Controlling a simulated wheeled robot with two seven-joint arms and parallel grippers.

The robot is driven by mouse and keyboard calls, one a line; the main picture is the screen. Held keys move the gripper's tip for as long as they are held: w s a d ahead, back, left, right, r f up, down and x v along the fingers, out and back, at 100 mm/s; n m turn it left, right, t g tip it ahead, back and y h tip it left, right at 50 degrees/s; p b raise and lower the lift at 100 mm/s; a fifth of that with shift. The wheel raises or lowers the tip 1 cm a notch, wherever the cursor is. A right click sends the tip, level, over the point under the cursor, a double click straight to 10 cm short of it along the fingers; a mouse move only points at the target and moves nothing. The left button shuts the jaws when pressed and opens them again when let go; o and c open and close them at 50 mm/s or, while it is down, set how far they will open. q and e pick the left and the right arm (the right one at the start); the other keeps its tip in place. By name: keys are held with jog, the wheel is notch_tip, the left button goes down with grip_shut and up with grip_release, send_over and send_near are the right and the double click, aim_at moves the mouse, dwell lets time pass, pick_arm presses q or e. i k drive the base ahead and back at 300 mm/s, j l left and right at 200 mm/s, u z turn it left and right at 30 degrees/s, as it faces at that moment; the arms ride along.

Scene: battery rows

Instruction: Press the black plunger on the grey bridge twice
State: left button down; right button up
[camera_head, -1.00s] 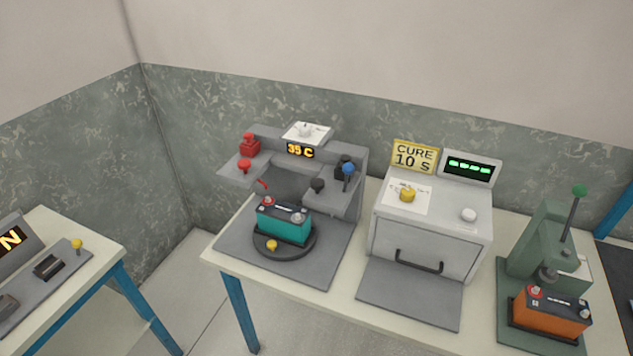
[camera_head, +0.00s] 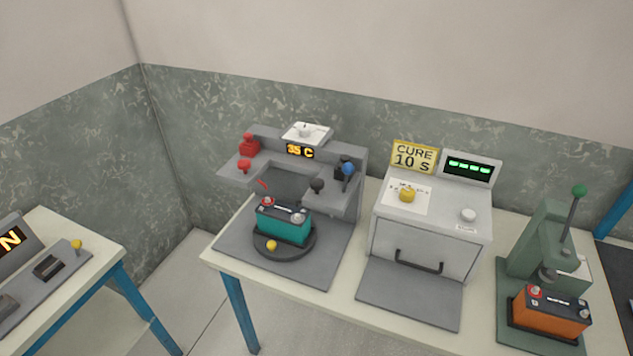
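The grey bridge (camera_head: 283,161) stands on the middle table, with a red plunger (camera_head: 249,147) on its left arm. Below, a teal battery (camera_head: 284,226) sits on a dark round turntable (camera_head: 262,245) with a yellow knob. A display on the bridge reads 35 C. Neither of my grippers is in view.
A grey oven-like box (camera_head: 432,245) with a CURE 10 S sign (camera_head: 415,156) stands right of the bridge. A green press (camera_head: 545,240) with an orange battery (camera_head: 550,314) is at the far right. Another table (camera_head: 95,235) is at the left, with a floor gap between.

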aim_at(316, 184)
jog(key=k+l+u, duration=0.15)
jog(key=l, duration=0.3)
jog(key=l+u, duration=0.15)
jog(key=l, duration=0.25)
jog(key=k+l+u, duration=0.15)
jog(key=l, duration=0.25)
jog(key=k+l+u, duration=0.15)
jog(key=l, duration=0.25)
